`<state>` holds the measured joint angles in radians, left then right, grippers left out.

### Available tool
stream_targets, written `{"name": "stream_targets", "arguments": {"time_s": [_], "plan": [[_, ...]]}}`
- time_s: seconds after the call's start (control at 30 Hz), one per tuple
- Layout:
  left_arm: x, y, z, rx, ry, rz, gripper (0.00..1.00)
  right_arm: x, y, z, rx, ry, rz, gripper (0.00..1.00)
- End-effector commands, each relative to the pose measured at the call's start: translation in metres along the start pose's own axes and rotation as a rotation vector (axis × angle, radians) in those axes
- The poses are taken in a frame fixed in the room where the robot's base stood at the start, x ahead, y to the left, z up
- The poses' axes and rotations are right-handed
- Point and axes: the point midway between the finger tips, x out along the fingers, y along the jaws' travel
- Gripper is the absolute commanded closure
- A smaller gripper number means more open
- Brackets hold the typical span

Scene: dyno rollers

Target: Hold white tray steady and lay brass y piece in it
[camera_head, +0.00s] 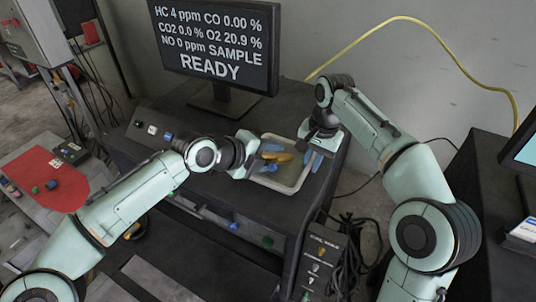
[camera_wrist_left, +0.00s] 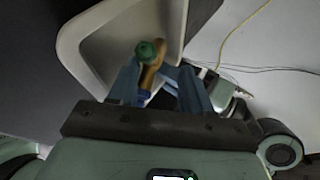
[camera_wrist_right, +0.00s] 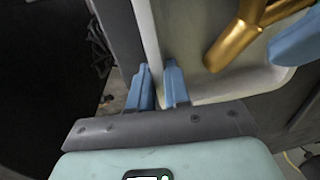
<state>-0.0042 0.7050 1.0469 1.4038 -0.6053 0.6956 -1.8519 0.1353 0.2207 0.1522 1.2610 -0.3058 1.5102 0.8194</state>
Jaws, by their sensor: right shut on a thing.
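The white tray (camera_head: 298,183) sits on the dark bench top. The brass y piece (camera_head: 284,157) is in or just over the tray; I cannot tell if it rests on the floor. It also shows in the right wrist view (camera_wrist_right: 238,38), and in the left wrist view (camera_wrist_left: 149,76) with a green round end (camera_wrist_left: 146,51). My left gripper (camera_head: 267,157) is open at the tray's left side, its blue fingers apart on either side of the piece. My right gripper (camera_wrist_right: 157,82) is shut on the tray's wall (camera_wrist_right: 150,45) at the right side.
A monitor (camera_head: 215,45) stands behind the tray. A red mat (camera_head: 45,178) with small coloured parts lies on a side table at left. A yellow hose (camera_head: 430,25) runs along the wall. A dark panel with knobs (camera_head: 325,255) stands in front of the bench.

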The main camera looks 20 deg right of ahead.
Motion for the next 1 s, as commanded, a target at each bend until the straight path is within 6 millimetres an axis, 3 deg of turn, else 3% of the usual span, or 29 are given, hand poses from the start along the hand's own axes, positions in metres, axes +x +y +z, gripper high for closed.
{"name": "stream_targets", "arguments": {"time_s": [0.37, 0.8, 1.0], "plan": [[-0.007, 0.000, 0.001, 0.000, -0.002, 0.000, 0.53, 0.000, 0.000, 0.000, 0.000, 0.000, 0.000, 1.00], [-0.093, 0.001, 0.002, -0.001, -0.005, 0.001, 0.53, 0.000, 0.000, 0.000, 0.000, 0.000, 0.000, 1.00], [-0.116, 0.000, 0.001, -0.001, -0.002, 0.000, 0.53, 0.000, 0.000, 0.000, 0.000, 0.000, 0.000, 1.00]]}}
